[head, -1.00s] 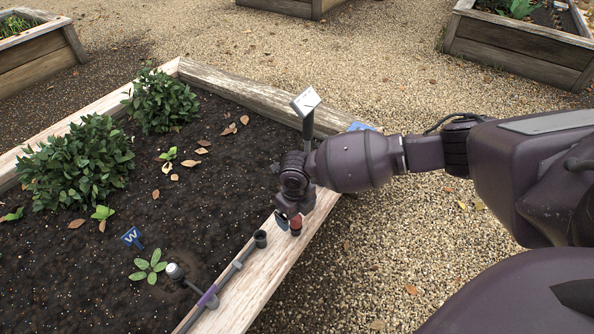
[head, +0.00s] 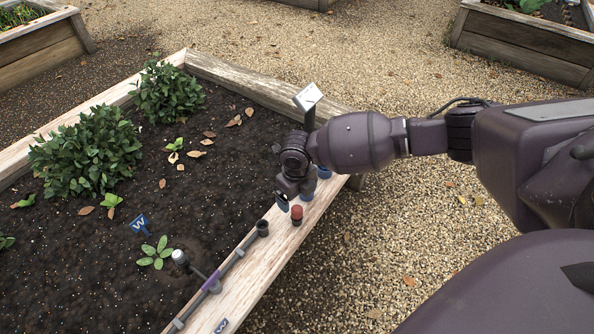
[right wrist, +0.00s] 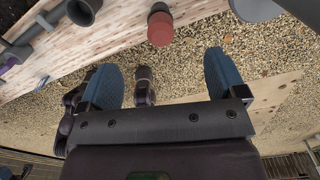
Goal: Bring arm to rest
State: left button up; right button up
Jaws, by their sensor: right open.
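My right gripper (head: 282,204) hangs over the wooden rim of the raised bed, its arm reaching in from the right. In the right wrist view its two blue fingertips (right wrist: 164,80) stand wide apart with nothing between them but gravel and part of my own body behind. A small red-topped piece (head: 297,214) stands on the bed's rim (head: 262,268) close beside the gripper; it also shows beyond the fingers in the right wrist view (right wrist: 160,28). My left gripper is not in view.
A dark cup-like fitting (head: 262,227) and a grey pipe (head: 228,266) lie along the rim. A blue W tag (head: 139,224) and a seedling (head: 155,252) stand in the soil. Bushy plants (head: 85,152) grow at left. Open gravel (head: 400,235) lies to the right.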

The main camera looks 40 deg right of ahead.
dwell(0.5)
jog(key=s+a+r+m+t+y+p, duration=0.2)
jog(key=s+a+r+m+t+p, duration=0.15)
jog(key=s+a+m, duration=0.4)
jog(key=s+a+r+m+t+y+p, duration=0.25)
jog(key=s+a+m+p, duration=0.25)
jog(key=s+m, duration=0.45)
jog(key=s+d+r+m+t+h+p, duration=0.2)
jog(key=s+d+r+m+p, duration=0.2)
jog(key=s+m, duration=0.5)
jog(key=s+d+r+m+t+h+p, duration=0.2)
jog(key=s+d+r+m+t+p, duration=0.1)
jog(key=s+r+m, duration=0.4)
jog(key=s+d+m+p, duration=0.1)
jog(key=s+d+m, duration=0.1)
jog(key=m, duration=0.1)
jog(key=shift+d+r, duration=0.2)
jog(key=shift+d, duration=0.15)
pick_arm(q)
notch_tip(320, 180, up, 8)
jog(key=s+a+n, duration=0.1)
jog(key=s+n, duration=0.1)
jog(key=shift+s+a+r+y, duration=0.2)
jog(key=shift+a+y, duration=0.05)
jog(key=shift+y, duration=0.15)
pick_arm(e)
jog(key=shift+h, duration=0.25)
jog(key=shift+c, duration=0.3)
